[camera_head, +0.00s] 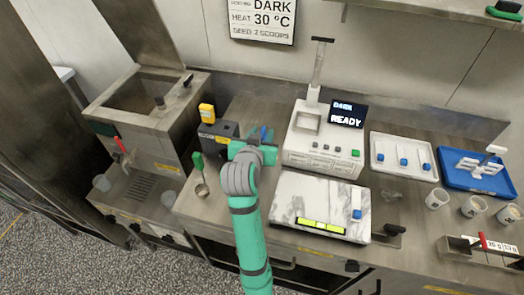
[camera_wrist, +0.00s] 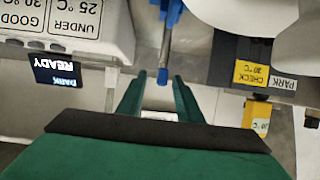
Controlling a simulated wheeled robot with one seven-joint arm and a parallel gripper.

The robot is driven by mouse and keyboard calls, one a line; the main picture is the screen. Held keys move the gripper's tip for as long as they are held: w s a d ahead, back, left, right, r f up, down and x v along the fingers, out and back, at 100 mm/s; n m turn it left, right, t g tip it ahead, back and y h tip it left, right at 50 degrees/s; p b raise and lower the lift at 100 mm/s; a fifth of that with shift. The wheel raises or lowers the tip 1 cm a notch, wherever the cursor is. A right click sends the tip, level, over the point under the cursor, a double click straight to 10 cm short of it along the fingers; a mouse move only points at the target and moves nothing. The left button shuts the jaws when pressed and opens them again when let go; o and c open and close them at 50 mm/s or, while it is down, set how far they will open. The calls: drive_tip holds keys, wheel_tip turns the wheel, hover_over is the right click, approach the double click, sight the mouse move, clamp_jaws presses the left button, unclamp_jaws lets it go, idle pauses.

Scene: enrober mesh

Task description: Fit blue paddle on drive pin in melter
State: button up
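The blue paddle (camera_wrist: 165,42) has a grey shaft, with blue parts at both ends, in the wrist view. In the head view only a small blue piece (camera_head: 264,133) shows beside my gripper (camera_head: 256,147). In the wrist view my gripper (camera_wrist: 159,82) has its green fingers apart. The paddle's blue tip is in line with the gap between them, and neither finger visibly touches it. The white melter (camera_head: 325,145) stands right of my gripper, with a square opening on top and a display reading DARK, READY. I cannot make out a drive pin.
A dark block (camera_head: 218,131) labelled PARK and a yellow thermometer (camera_head: 207,113) stand left of my gripper. A marble slab (camera_head: 310,193) lies in front of the melter. A white tray (camera_head: 404,143) and a blue tray (camera_head: 465,179) lie to the right.

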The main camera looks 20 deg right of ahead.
drive_tip(key=shift+x, duration=0.75)
clamp_jaws()
drive_tip(key=shift+r, duration=0.1)
